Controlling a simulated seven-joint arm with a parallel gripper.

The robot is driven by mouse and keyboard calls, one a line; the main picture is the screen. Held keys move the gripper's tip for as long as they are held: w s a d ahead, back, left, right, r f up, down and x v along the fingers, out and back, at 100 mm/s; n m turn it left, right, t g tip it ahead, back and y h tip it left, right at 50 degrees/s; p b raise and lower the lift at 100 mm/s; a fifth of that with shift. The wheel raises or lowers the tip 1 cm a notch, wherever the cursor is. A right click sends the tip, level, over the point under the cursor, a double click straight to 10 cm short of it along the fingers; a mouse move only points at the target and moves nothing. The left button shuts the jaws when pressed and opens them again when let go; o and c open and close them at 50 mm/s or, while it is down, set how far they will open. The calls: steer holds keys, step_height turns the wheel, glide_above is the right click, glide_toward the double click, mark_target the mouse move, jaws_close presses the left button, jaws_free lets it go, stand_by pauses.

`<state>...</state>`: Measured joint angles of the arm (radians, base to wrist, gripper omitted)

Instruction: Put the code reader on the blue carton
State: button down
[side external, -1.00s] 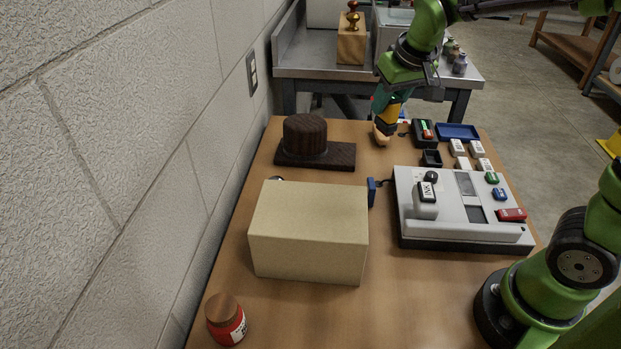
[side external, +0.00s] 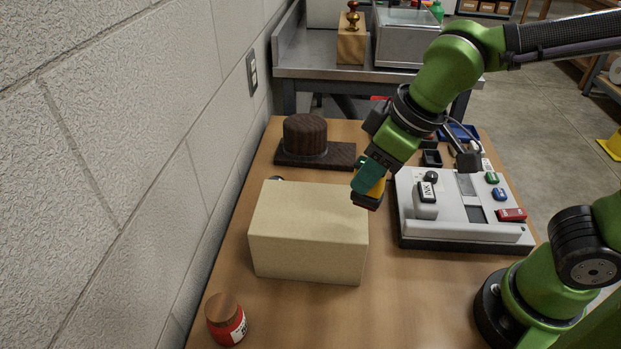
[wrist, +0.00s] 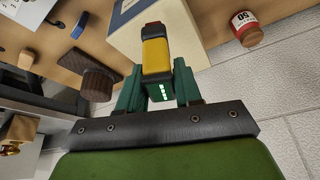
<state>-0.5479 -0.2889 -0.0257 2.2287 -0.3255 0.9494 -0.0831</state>
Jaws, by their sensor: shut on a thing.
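The code reader, yellow and black with small lit green marks, is clamped between the teal fingers of my gripper (wrist: 158,78). The reader shows large in the wrist view (wrist: 156,55). In the side view my gripper (side external: 366,180) points down and left, with the dark end of the reader (side external: 366,200) at the carton's right back corner; contact cannot be told. The large carton (side external: 307,250) looks beige from the side. The wrist view shows a blue-edged pale patch on one face of the carton (wrist: 124,12). Its top looks bare.
A dark brown hat-shaped block (side external: 305,135) stands behind the carton. A grey machine (side external: 465,215) with small coloured blocks stands to the right. A red jar (side external: 226,322) stands at front left, near the wall. A small blue object (wrist: 80,25) lies beside the carton.

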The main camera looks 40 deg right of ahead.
steer(key=shift+w+a+f, duration=0.7)
steer(key=shift+w+a, duration=0.05)
steer(key=shift+w, duration=0.65)
steer(key=shift+w+a+f, duration=0.7)
steer(key=shift+w+f, duration=0.05)
steer(key=shift+w, duration=0.65)
steer(key=shift+w+a+f, duration=0.7)
steer(key=shift+w+a, duration=0.05)
steer(key=shift+w, duration=0.65)
steer(key=shift+f, duration=0.1)
steer(key=c, duration=0.8)
jaws_free()
steer(key=shift+f, duration=0.1)
steer(key=shift+o, duration=0.2)
